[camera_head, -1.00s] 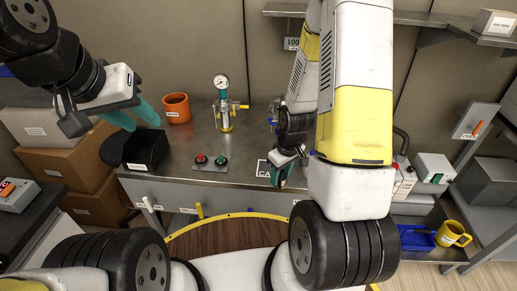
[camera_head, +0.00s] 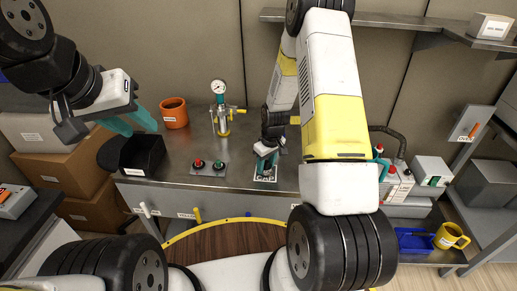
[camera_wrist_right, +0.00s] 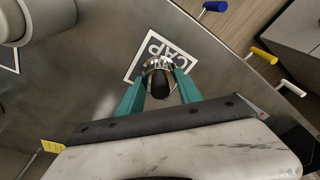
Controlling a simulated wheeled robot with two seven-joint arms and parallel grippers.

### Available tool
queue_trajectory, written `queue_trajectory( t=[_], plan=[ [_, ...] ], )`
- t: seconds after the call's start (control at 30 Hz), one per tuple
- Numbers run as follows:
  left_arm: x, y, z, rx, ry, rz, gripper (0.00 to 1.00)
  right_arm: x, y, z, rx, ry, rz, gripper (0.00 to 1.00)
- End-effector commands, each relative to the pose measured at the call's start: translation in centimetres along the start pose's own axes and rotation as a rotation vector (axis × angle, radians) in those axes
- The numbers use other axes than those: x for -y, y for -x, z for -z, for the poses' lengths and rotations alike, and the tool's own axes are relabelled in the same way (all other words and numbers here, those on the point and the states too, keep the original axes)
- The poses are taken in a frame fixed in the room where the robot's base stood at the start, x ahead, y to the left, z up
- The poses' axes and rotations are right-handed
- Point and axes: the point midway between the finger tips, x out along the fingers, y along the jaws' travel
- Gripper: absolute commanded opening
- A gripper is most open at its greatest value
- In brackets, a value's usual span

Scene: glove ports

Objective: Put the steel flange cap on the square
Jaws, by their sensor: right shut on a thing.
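The steel flange cap (camera_wrist_right: 158,66), a shiny round rim with a dark middle, is between the teal fingers of my right gripper (camera_wrist_right: 160,90), which is shut on it. The white-outlined square marked CAP (camera_wrist_right: 132,74) lies on the steel bench, and the cap overlaps part of it in the wrist view. I cannot tell whether the cap touches the bench. In the head view my right gripper (camera_head: 265,160) is over the square (camera_head: 265,179), and the cap is hard to make out. My left gripper (camera_head: 130,120) is open and empty above a black open bin (camera_head: 143,158).
On the bench (camera_head: 190,150) are an orange mug (camera_head: 174,113), a gauge stand (camera_head: 221,115) and a panel with red and green buttons (camera_head: 209,167). A second white-framed square (camera_wrist_right: 8,55) shows in the wrist view. A blue tray (camera_head: 413,241) and yellow mug (camera_head: 450,236) stand at the right.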

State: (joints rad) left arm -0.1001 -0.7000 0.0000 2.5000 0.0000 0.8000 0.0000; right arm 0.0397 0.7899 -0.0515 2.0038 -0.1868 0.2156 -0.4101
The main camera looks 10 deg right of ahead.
Motion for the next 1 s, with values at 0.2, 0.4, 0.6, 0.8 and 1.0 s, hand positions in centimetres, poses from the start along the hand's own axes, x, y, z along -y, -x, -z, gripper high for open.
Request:
queue_trajectory(
  t=[0.2,0.4,0.6,0.8,1.0],
  plan=[
    [0.0,0.0,0.0,0.0,0.0,0.0,0.36,0.0,0.0,0.0,-0.001,0.0,-0.001,0.0],
    [0.0,0.0,0.0,0.0,0.0,0.0,0.36,0.0,-0.1,0.0,-0.001,0.0,-0.001,0.63],
    [0.0,0.0,0.0,0.0,0.0,0.0,0.36,0.0,-0.1,0.0,-0.001,0.0,-0.001,0.63],
    [0.0,0.0,0.0,0.0,0.0,0.0,0.36,-0.1,0.7,0.1,-0.003,0.0,-0.001,0.63],
    [0.0,0.0,0.0,0.0,0.0,0.0,0.36,-0.1,4.4,0.2,-0.006,0.0,-0.003,0.63]
  ],
)
